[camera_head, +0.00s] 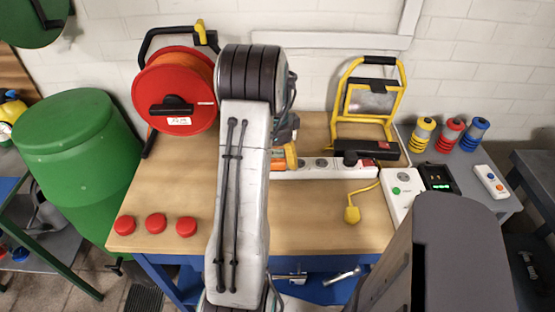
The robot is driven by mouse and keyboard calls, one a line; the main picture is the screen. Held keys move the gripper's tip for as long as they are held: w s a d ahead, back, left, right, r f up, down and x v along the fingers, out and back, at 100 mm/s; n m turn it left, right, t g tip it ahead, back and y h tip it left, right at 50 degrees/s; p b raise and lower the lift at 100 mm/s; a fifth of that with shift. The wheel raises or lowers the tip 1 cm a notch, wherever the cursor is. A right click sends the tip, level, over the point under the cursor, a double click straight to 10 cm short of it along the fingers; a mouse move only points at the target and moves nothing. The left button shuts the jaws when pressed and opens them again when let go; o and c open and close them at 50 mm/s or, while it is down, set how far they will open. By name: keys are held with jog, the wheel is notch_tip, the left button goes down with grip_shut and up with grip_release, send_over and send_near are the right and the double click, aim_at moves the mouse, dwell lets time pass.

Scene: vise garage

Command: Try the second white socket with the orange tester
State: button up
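The white socket strip (330,172) lies across the back of the wooden bench, its left end hidden behind my arm. At least two sockets show bare on it, right of the orange tester. The orange tester (290,155) is partly visible at the arm's right edge, at the strip's left visible part. I cannot tell whether it is plugged in or just above or behind the strip. My gripper (286,131) is mostly hidden behind my arm, directly above the tester. Its fingers do not show, so its grip on the tester cannot be seen.
A black plug (366,150) sits at the strip's right end, by a yellow work light (395,100). A white box (401,190) stands right. A red cable reel (176,85) and several red caps (155,223) are left.

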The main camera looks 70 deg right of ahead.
jog(key=c, duration=0.9)
jog(key=o, duration=0.9)
jog(key=shift+r, duration=0.1)
notch_tip(320, 180, up, 12)
jog(key=shift+f, duration=0.1)
dwell(0.4)
